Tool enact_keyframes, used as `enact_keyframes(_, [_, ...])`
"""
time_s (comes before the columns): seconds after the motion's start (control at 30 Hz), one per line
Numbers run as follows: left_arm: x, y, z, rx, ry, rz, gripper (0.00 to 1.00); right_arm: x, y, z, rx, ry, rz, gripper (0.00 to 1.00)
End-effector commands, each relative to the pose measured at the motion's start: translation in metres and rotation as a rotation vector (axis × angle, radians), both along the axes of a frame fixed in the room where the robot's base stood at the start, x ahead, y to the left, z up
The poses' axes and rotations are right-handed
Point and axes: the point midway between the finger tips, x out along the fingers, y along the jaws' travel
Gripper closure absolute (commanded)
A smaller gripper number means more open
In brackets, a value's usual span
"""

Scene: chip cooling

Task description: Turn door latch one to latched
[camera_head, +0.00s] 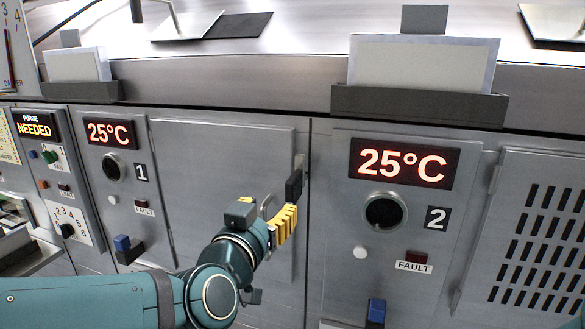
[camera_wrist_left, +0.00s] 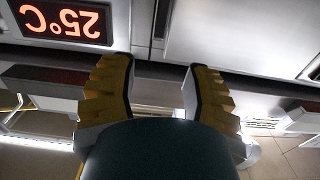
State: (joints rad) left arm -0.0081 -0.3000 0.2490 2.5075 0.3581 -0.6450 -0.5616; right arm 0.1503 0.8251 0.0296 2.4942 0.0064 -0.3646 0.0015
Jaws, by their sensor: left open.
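Door latch one is a black handle (camera_head: 294,184) at the right edge of the closed door of unit 1 (camera_head: 215,180), in the head view. It stands roughly upright. A dark upright piece that looks like the same latch (camera_wrist_left: 161,18) shows at the top of the left wrist view. My left gripper (camera_head: 277,214), with yellow ribbed fingers, is just below the latch in the head view. In the left wrist view its fingers (camera_wrist_left: 160,70) are spread with nothing between them. I cannot tell whether a finger touches the latch. My right gripper is not in view.
Unit 2 (camera_head: 400,200) stands to the right, with a 25°C display, a round knob and a blue switch (camera_head: 376,311). A dark ledge (camera_head: 418,105) juts out above unit 2.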

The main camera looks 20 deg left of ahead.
Motion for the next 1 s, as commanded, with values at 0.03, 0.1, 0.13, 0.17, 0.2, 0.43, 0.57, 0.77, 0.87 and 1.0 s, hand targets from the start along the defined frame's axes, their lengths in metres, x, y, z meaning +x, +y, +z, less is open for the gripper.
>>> enact_keyframes(0.03, [0.001, 0.0, 0.002, 0.001, -0.004, 0.001, 0.52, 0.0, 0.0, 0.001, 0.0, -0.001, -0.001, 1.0])
enact_keyframes(0.1, [0.007, 0.0, 0.003, 0.002, -0.005, 0.001, 0.52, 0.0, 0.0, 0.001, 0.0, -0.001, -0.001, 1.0])
enact_keyframes(0.13, [0.01, 0.0, 0.002, 0.002, -0.004, 0.001, 0.52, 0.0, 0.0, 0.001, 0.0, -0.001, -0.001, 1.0])
enact_keyframes(0.17, [0.013, 0.0, 0.002, 0.002, -0.004, 0.001, 0.52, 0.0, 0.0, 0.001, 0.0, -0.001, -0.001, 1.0])
enact_keyframes(0.2, [0.019, -0.001, 0.001, 0.001, -0.002, 0.001, 0.52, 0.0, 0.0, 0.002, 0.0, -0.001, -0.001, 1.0])
enact_keyframes(0.43, [0.056, -0.002, 0.001, 0.001, -0.002, 0.002, 0.52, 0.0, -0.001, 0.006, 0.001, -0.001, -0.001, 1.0])
enact_keyframes(0.57, [0.079, -0.002, 0.001, 0.0, -0.001, 0.002, 0.52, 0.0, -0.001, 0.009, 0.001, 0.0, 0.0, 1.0])
enact_keyframes(0.77, [0.111, -0.003, 0.001, 0.0, -0.001, 0.002, 0.52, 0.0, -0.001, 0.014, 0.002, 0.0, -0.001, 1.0])
enact_keyframes(0.87, [0.123, -0.004, 0.002, 0.001, -0.002, 0.001, 0.52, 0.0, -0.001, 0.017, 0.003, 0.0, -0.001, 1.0])
enact_keyframes(1.0, [0.133, -0.004, 0.002, 0.001, -0.003, 0.001, 0.52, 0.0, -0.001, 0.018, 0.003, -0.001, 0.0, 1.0])
